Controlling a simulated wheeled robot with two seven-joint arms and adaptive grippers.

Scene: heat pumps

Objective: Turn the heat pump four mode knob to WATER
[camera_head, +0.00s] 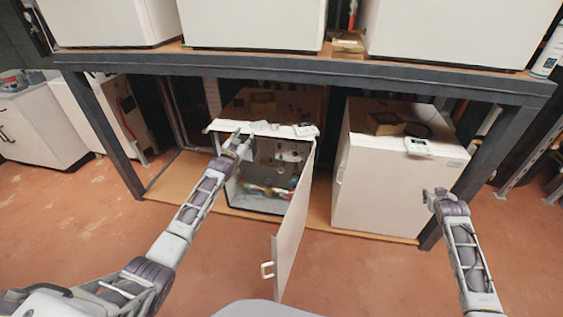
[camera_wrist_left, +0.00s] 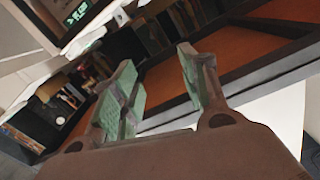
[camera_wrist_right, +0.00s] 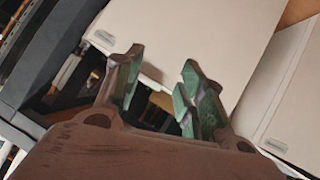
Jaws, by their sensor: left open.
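A white heat pump cabinet (camera_head: 232,190) stands on the lower shelf with its front door (camera_head: 291,230) swung open, showing pipes and parts inside. A second white heat pump (camera_head: 385,190) stands to its right, closed, with a small white control unit (camera_head: 418,147) on top. No number or mode knob is legible on either. My left gripper (camera_head: 238,143) is at the top front left edge of the open cabinet; its fingers (camera_wrist_left: 158,95) are apart and empty in the left wrist view. My right gripper (camera_head: 438,195) is in front of the closed pump's right side, open and empty (camera_wrist_right: 160,88).
A dark metal frame beam (camera_head: 300,68) runs above both pumps and carries more white units (camera_head: 250,22). A frame leg (camera_head: 105,135) stands at left. The open door juts out over the floor. The reddish floor (camera_head: 60,220) at left is clear.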

